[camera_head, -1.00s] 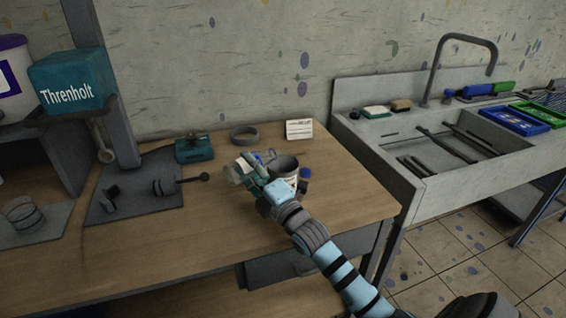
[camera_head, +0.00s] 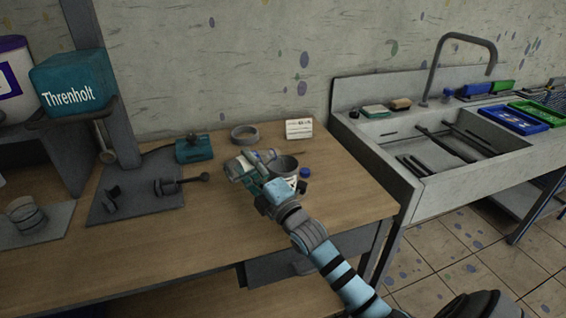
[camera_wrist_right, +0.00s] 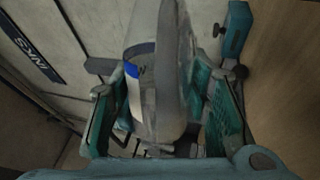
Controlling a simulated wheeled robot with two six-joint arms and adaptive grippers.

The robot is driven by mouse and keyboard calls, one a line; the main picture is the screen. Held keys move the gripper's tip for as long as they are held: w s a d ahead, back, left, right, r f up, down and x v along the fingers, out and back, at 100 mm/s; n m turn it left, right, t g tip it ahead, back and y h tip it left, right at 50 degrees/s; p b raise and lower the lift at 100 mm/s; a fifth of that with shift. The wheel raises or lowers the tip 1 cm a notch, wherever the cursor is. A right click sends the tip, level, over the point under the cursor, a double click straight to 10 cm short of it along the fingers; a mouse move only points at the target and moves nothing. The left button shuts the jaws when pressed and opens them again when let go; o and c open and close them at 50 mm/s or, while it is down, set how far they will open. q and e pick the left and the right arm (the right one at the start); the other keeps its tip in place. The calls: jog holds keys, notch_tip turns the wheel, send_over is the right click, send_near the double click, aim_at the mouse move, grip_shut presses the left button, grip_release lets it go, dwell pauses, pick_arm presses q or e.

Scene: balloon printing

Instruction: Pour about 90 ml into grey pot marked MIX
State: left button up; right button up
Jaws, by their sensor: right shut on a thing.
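My right gripper (camera_head: 262,184) is over the workbench, shut on a pale grey container (camera_head: 238,168). In the right wrist view the container (camera_wrist_right: 155,85) sits between the teal fingers, with a blue and white patch on its side. It looks tilted, but I cannot make out its mouth or any stream. A grey pot (camera_head: 284,164) with an open dark mouth stands just right of the held container, partly hidden by my gripper. I cannot read MIX on it or see a level inside. My left gripper is out of view.
A small blue-capped item (camera_head: 304,173) stands right of the pot. A sink (camera_head: 450,165) is at the right. The bench front is clear.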

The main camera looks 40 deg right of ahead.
jog(key=shift+a+r+m+p, duration=0.35)
jog(key=shift+r+m+p, duration=0.1)
jog(key=shift+m+p, duration=0.25)
jog(key=shift+r+m+h+p, duration=0.35)
jog(key=shift+m+h+p, duration=0.15)
jog(key=shift+m+p, duration=0.15)
